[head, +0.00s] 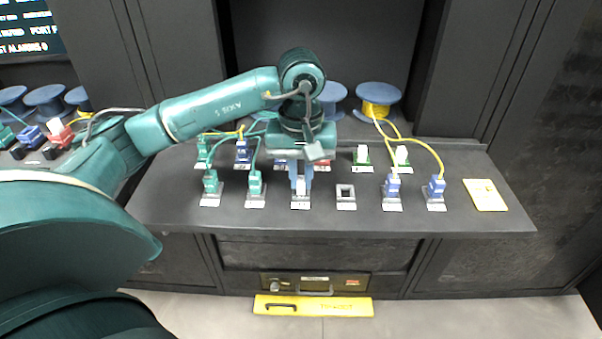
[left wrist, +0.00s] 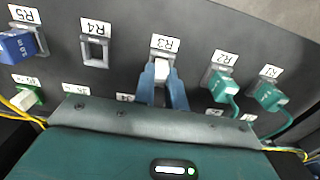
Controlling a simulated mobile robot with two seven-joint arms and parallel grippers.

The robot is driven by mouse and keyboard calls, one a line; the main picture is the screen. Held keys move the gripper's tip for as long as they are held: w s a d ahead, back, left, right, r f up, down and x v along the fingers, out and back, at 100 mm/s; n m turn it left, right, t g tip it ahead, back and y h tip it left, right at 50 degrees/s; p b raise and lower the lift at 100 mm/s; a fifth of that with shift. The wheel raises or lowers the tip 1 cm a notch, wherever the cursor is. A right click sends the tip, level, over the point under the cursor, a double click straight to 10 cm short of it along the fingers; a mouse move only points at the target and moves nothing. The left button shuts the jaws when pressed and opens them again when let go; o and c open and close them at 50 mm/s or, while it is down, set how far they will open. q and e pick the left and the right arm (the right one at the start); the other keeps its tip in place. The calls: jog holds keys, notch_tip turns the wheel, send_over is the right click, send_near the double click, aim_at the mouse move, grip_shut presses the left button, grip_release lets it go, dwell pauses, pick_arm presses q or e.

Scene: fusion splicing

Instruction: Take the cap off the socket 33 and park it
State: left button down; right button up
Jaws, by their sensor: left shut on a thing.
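My left gripper (head: 300,183) reaches down to the front row of sockets in the head view. Its two blue fingers are shut on a white cap (head: 300,188). The cap also shows between the fingertips in the left wrist view (left wrist: 162,71). It sits in or right at a grey socket (left wrist: 164,54) whose label appears to read R3; I cannot read a 33. How deep the cap sits cannot be told. My right gripper is not in view.
An empty square socket (head: 346,192), labelled R4, is beside it. Blue plugs (head: 392,186) stand to the right and teal plugs (head: 254,184) to the left, with cables. A yellow plate (head: 485,195) lies at the right.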

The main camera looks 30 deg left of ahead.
pick_arm(q)
jog(key=shift+f, duration=0.25)
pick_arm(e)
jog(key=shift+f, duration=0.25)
pick_arm(q)
jog(key=c, duration=1.4)
grip_release()
jog(key=shift+o, duration=0.2)
jog(key=shift+r, duration=0.7)
notch_tip(320, 180, up, 12)
jog(key=p, duration=0.1)
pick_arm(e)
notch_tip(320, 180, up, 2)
